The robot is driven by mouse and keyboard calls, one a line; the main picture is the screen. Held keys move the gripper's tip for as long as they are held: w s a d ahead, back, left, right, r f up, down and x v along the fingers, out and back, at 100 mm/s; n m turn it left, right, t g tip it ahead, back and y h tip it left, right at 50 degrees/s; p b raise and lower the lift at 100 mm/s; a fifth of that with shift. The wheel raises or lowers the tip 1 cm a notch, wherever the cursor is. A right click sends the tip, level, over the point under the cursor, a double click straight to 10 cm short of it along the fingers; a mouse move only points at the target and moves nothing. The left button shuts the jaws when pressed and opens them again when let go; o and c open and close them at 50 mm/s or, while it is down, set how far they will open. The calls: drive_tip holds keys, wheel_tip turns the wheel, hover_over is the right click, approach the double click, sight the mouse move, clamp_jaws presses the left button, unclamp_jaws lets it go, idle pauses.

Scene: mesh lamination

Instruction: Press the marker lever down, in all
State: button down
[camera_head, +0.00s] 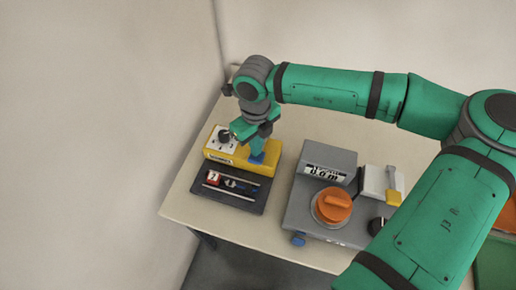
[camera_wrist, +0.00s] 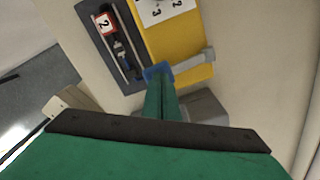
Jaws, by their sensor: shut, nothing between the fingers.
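The yellow box (camera_head: 229,153) with a white numbered dial plate and a dark knob stands at the left of the table. It also shows in the wrist view (camera_wrist: 168,40). A grey bar (camera_wrist: 195,60), which looks like the lever, lies across the yellow box's end in the wrist view. It is mostly hidden behind my gripper in the head view. My gripper (camera_head: 257,156) is shut and empty, pointing down at the box's right end. Its blue fingertips (camera_wrist: 157,72) are at the near end of the bar; I cannot tell whether they touch it.
A dark tray (camera_head: 252,205) with rails and a red block (camera_head: 213,178) marked 2 lies in front of the yellow box. A grey machine (camera_head: 300,205) with a display and an orange knob (camera_head: 334,205) stands to the right. Bare table (camera_head: 187,203) shows at the left edge.

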drive_tip(key=shift+d+r, duration=0.2)
drive_tip(key=shift+r, duration=2.25)
